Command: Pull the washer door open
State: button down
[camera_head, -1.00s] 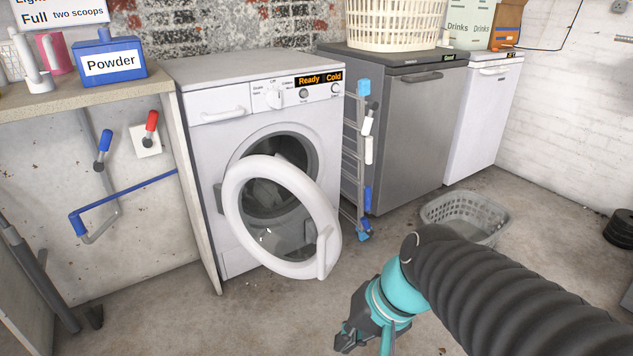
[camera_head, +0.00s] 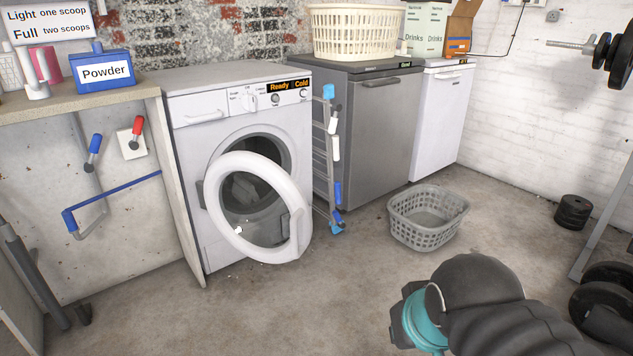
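The white washer (camera_head: 192,139) stands against the brick wall, with "Ready" and "Cold" on its panel. Its round door (camera_head: 216,213) is swung open, hanging in front of the drum opening, with a handle (camera_head: 295,235) on its right rim. Something pale shows in the dark drum. My gripper is at the lower right, well apart from the door. Only the teal wrist part (camera_head: 424,325) and a dark piece beside it show; the fingers cannot be made out behind my arm.
A grey laundry basket (camera_head: 428,218) sits on the floor right of the washer. A folded rack (camera_head: 331,160) stands between the washer and the grey appliance (camera_head: 375,130). A counter (camera_head: 75,103) is at the left, weights (camera_head: 573,211) at the right. Floor before the washer is clear.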

aim_at(251, 212)
jog(key=z, duration=0.1)
jog(key=i, duration=1.3)
jog(key=u, duration=0.6)
